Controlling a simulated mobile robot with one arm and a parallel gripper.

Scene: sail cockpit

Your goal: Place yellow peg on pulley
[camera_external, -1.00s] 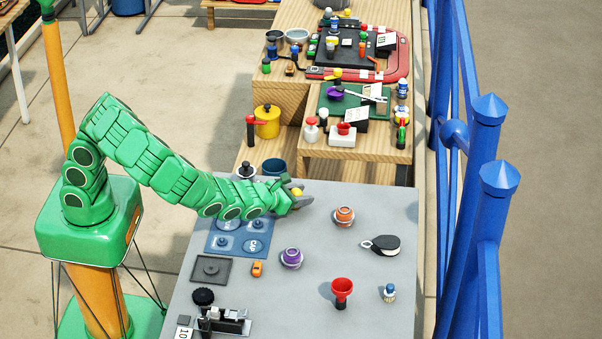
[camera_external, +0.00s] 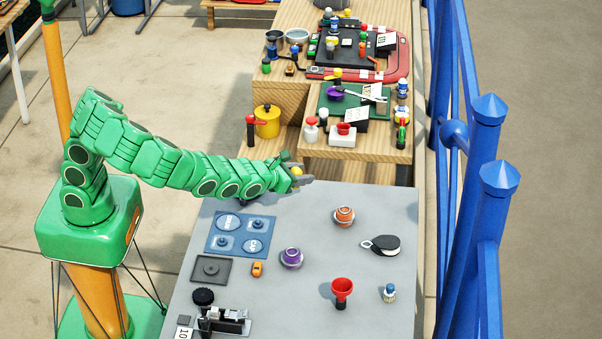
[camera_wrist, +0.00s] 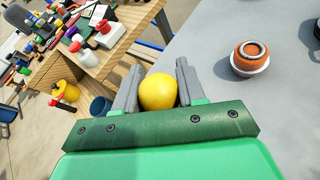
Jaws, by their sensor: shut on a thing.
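My gripper (camera_external: 303,178) is shut on the yellow peg (camera_external: 297,171), above the far edge of the grey table. In the wrist view the peg's round yellow top (camera_wrist: 158,92) sits between the two grey fingers of my gripper (camera_wrist: 160,78); its lower part is hidden. A black, rounded pulley block (camera_external: 384,245) with a pale ring at its left end lies on the table's right side, nearer the camera than my gripper and apart from it. Which thing the task calls the pulley is not certain from the pictures.
An orange-and-white round piece (camera_external: 344,216) stands between my gripper and the black block; it also shows in the wrist view (camera_wrist: 250,57). A blue railing (camera_external: 495,240) runs at right.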

